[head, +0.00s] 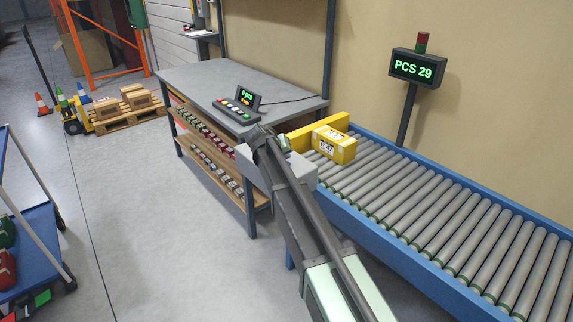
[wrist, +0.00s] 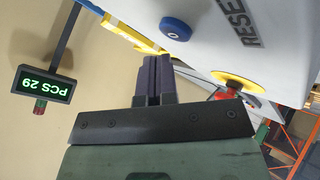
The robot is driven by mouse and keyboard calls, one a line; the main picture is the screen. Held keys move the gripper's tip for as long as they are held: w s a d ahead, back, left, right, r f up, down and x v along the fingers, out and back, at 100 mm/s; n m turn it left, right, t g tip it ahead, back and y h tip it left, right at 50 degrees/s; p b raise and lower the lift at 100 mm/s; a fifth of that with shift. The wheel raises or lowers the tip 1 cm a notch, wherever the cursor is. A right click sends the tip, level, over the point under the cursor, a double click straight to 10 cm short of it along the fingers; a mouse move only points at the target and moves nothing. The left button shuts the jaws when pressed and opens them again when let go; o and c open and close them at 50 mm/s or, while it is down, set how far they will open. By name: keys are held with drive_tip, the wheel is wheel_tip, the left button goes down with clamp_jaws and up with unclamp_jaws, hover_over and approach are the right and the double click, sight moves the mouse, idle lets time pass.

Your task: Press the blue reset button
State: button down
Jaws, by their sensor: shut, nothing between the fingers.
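The blue reset button (wrist: 175,28) shows in the wrist view as a round knob on a light grey panel (wrist: 225,45), beside the dark letters "RESET". My gripper (wrist: 157,62) is shut and empty, its two dark fingers together. In the picture the fingertips are just below the blue button, with a gap between them; the depth between them is hard to judge. In the head view the end of my arm is beside a light grey box (head: 303,169) at the conveyor's near end, and no blue button shows there.
A red button on a yellow disc (wrist: 232,80) is right of my fingers in the wrist view. A workbench (head: 190,82) with a keypad (head: 236,110) stands behind. A yellow box (head: 335,146) sits on the roller conveyor (head: 430,205). A "PCS 29" display (head: 418,68) stands beyond it.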

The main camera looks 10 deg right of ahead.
drive_tip(key=shift+f+b, duration=0.35)
drive_tip(key=shift+f, duration=0.05)
drive_tip(key=shift+f+b, duration=0.4)
idle(0.4)
drive_tip(key=shift+r, duration=0.1)
drive_tip(key=shift+r+p, duration=0.75)
drive_tip(key=shift+p, duration=0.1)
wheel_tip(320, 180, up, 5)
drive_tip(key=p, duration=0.5)
drive_tip(key=shift+r, duration=0.1)
idle(0.3)
